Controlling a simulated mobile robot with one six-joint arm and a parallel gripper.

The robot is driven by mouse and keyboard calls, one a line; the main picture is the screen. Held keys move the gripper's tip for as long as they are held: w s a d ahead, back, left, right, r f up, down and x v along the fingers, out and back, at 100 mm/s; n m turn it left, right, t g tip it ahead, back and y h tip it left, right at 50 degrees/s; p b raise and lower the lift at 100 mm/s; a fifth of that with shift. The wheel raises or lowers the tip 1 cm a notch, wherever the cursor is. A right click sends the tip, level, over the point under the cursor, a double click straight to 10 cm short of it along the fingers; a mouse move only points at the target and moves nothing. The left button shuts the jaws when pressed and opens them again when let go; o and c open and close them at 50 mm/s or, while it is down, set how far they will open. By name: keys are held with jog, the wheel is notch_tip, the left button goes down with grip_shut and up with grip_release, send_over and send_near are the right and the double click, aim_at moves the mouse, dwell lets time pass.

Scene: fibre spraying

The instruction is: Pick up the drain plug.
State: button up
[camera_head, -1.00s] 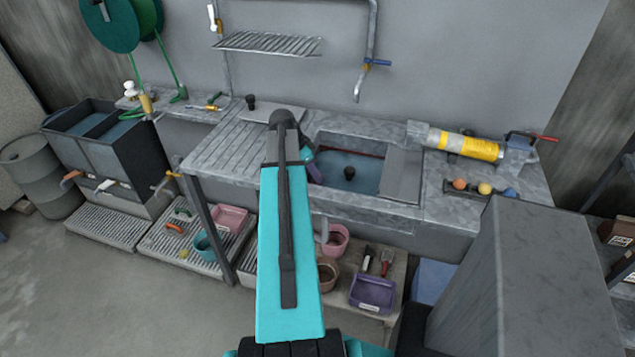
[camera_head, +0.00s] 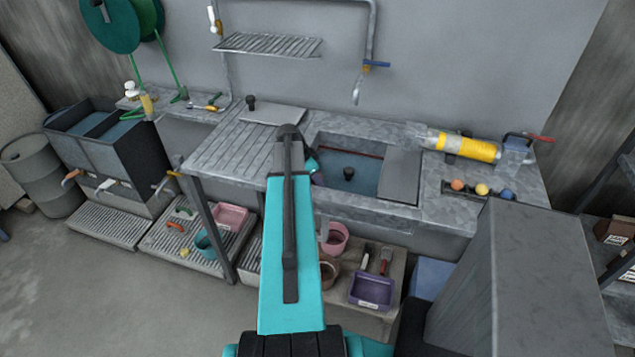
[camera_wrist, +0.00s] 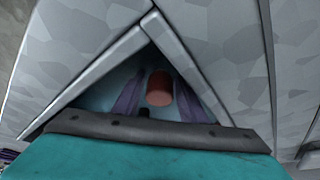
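A small black knob-shaped plug (camera_head: 349,173), which looks like the drain plug, stands in the blue-grey basin of the sink (camera_head: 330,189). Much of my gripper is hidden behind my teal arm in the head view; a little of it (camera_head: 316,177) shows at the basin's left side, left of the plug. In the wrist view my gripper (camera_wrist: 159,78) has two purple fingers standing apart. A reddish cylinder (camera_wrist: 159,92) shows between them; I cannot tell if it touches them. A dark spot (camera_wrist: 143,112) below it is too small to identify.
A grey board (camera_head: 402,176) covers the basin's right part. A similar black knob (camera_head: 251,103) sits by a flat plate at the counter's back left. A tap (camera_head: 357,88) hangs above the sink. A yellow-banded cylinder (camera_head: 465,146) and several coloured balls (camera_head: 482,189) lie on the right counter.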

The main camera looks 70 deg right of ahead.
dwell(0.3)
jog(key=c, duration=0.9)
jog(key=shift+o, duration=0.2)
jog(key=shift+r, duration=0.1)
jog(key=shift+r+b, duration=1.3)
jog(key=shift+r, duration=3.6)
